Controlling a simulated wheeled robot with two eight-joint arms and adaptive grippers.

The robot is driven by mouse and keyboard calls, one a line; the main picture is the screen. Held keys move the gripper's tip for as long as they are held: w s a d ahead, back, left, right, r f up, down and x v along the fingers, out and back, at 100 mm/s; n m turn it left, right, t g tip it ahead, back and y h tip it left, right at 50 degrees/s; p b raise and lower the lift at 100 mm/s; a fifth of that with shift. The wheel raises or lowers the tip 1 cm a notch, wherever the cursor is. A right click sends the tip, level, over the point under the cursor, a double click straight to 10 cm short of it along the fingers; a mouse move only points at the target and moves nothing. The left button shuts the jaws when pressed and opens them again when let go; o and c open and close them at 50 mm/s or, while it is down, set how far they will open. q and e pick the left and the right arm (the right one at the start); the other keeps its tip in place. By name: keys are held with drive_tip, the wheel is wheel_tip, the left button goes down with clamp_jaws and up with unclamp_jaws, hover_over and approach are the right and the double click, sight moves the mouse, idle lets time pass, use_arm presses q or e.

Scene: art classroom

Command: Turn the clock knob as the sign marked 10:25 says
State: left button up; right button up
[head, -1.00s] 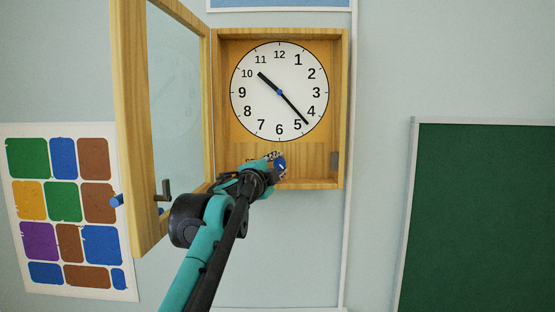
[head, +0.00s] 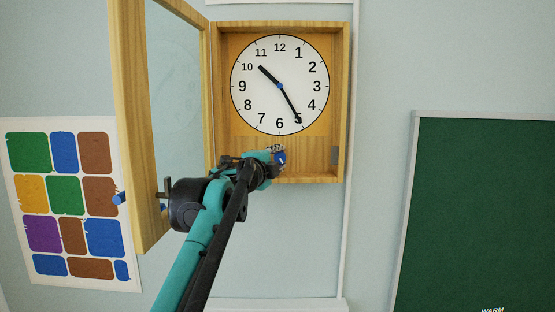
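The wooden wall clock (head: 228,40) has its glass door (head: 130,120) swung open to the left. On the white dial (head: 255,100) the short hand points just past 10 and the long hand points at 5. The blue knob (head: 280,159) sits in the lower part of the case. My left gripper (head: 276,156) is at the knob, its fingers around or against it; the wrist hides part of them. My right gripper is not in view. No sign marked 10:25 shows clearly.
The open door with its latch and blue handle (head: 119,198) stands out left of my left arm. A poster of coloured blocks (head: 60,195) hangs at the left. A green board (head: 480,200) is at the right. The wall between clock and board is clear.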

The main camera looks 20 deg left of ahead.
use_arm(q)
drive_tip(key=shift+o, duration=1.3)
drive_tip(key=shift+d, duration=0.1)
drive_tip(key=s, duration=0.7)
drive_tip(key=shift+s+a, duration=0.3)
drive_tip(key=shift+a, duration=0.15)
drive_tip(key=shift+w, duration=0.15)
